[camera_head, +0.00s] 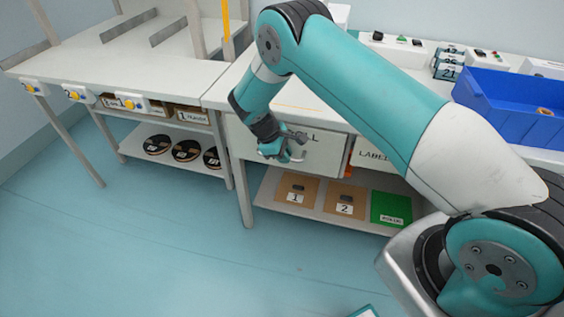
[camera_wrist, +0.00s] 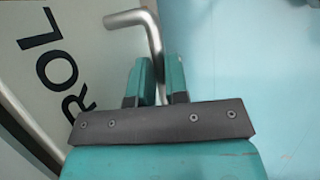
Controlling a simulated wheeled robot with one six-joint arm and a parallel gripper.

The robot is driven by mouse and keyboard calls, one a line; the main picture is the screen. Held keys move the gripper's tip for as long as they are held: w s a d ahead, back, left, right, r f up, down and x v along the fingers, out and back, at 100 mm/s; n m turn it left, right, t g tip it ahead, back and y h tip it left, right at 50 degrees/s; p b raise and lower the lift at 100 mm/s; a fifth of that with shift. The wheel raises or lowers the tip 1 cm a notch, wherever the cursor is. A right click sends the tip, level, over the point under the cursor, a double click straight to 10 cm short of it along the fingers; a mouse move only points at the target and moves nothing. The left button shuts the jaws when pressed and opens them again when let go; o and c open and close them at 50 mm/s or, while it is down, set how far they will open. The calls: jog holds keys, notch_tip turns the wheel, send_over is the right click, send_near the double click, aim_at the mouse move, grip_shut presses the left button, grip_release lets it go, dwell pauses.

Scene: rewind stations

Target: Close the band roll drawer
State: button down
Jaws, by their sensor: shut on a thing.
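The band roll drawer (camera_head: 322,158) is under the right-hand table, its pale front partly covered by my arm and gripper. Only the end of its label shows in the head view, and the letters "ROL" show on the drawer front in the wrist view (camera_wrist: 30,90). A bent metal handle (camera_wrist: 150,35) sticks out from that front. My gripper (camera_head: 285,150) is at the drawer front. In the wrist view my gripper (camera_wrist: 160,80) has its two teal fingers on either side of the handle bar, shut on it. How far the drawer stands out is hard to tell.
A second drawer marked "LABEL" (camera_head: 372,155) is to the right. A blue bin (camera_head: 505,105) stands on the table. The floor (camera_head: 150,240) in front is clear.

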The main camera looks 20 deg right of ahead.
jog(key=shift+w+d+r, duration=0.1)
jog(key=shift+w+d, duration=0.05)
jog(key=shift+w, duration=0.05)
jog(key=c, duration=1.1)
grip_release()
jog(key=shift+d, duration=0.1)
jog(key=v, duration=1.7)
jog(key=shift+s+a+r, duration=0.1)
jog(key=shift+a+r, duration=0.05)
jog(key=shift+a, duration=0.05)
